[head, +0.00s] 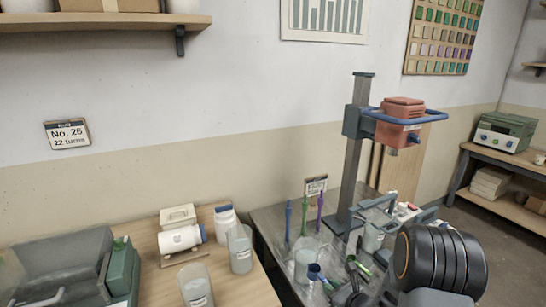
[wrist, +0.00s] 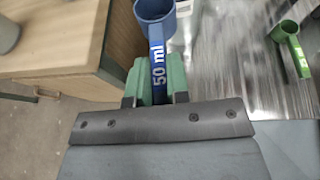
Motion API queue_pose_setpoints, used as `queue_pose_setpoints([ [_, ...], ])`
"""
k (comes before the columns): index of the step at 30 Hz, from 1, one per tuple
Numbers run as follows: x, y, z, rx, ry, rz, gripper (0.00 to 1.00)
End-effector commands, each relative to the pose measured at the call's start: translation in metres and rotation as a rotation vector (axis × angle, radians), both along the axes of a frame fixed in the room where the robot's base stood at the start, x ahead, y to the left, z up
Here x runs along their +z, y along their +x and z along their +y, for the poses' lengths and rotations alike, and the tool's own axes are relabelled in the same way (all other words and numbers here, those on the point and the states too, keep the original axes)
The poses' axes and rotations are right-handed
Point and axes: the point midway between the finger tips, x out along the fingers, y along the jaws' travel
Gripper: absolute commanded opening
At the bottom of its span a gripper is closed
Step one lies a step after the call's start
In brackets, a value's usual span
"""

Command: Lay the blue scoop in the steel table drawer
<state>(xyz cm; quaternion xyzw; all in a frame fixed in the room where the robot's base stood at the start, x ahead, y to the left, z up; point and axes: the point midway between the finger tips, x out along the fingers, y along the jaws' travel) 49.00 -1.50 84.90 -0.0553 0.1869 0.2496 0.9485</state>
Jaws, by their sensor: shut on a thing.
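The blue scoop (wrist: 157,55) is in my gripper (wrist: 156,88), which is shut on its handle marked "50 ml". The scoop's cup points away from my gripper, at the top edge of the wrist view. In the head view the blue scoop (head: 315,270) shows small at the front of the steel table (head: 268,218), in front of clear containers. My arm covers part of that area. The steel surface also shows to the right of the scoop in the wrist view (wrist: 225,55). I cannot make out the drawer or whether it is open.
A green scoop (wrist: 289,38) lies on the steel top to the right. A wooden table (wrist: 60,40) stands on the left, with white bottles (head: 180,239) and clear jugs on it. A tall mixer stand (head: 355,150) rises at the back of the steel table. Upright tools stand nearby.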

Motion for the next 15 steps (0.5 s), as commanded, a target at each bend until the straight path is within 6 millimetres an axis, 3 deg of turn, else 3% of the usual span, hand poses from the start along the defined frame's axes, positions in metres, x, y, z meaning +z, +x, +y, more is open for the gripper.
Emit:
queue_pose_setpoints([
  [7,-0.002,-0.005,0.001,-0.119,0.009,0.005,0.00],
  [15,0.060,0.010,-0.001,-0.235,0.009,-0.004,0.00],
])
